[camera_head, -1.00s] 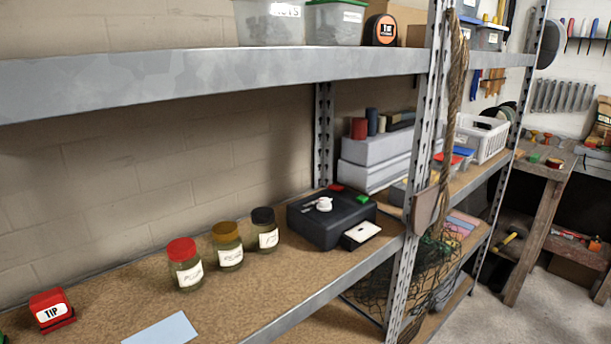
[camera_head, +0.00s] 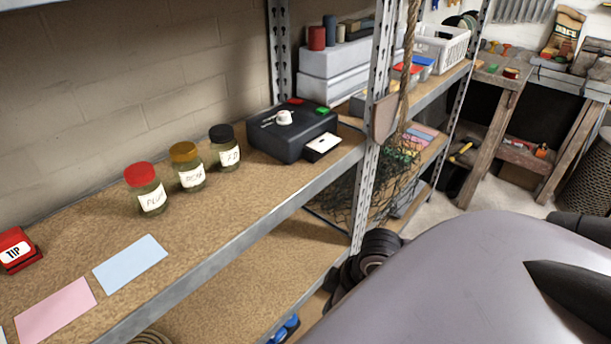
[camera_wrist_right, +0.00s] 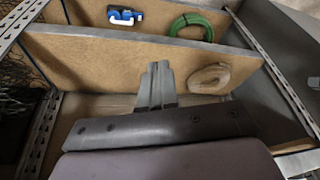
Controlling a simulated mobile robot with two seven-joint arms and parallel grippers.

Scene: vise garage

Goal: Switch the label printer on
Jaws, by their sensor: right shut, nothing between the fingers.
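The label printer (camera_head: 280,146) is a black box on the upper visible shelf board, beside the metal post in the head view. Its top carries a white knob (camera_head: 284,117), a red button (camera_head: 296,101) at the back and a green button (camera_head: 321,111) at the right. A white label (camera_head: 322,144) sticks out at its front. My right arm fills the lower right of the head view, with its fingers not visible there. In the right wrist view my right gripper (camera_wrist_right: 157,82) is shut and empty, in front of shelf boards. The printer is not in that view. My left gripper is not in view.
Three labelled jars (camera_head: 190,169) stand left of the printer. Blue (camera_head: 130,263) and pink (camera_head: 55,311) sheets lie near the shelf edge. A metal post (camera_head: 375,130), rope and net stand right of it. The wrist view shows a green coil (camera_wrist_right: 200,26) and a beige coil (camera_wrist_right: 211,79).

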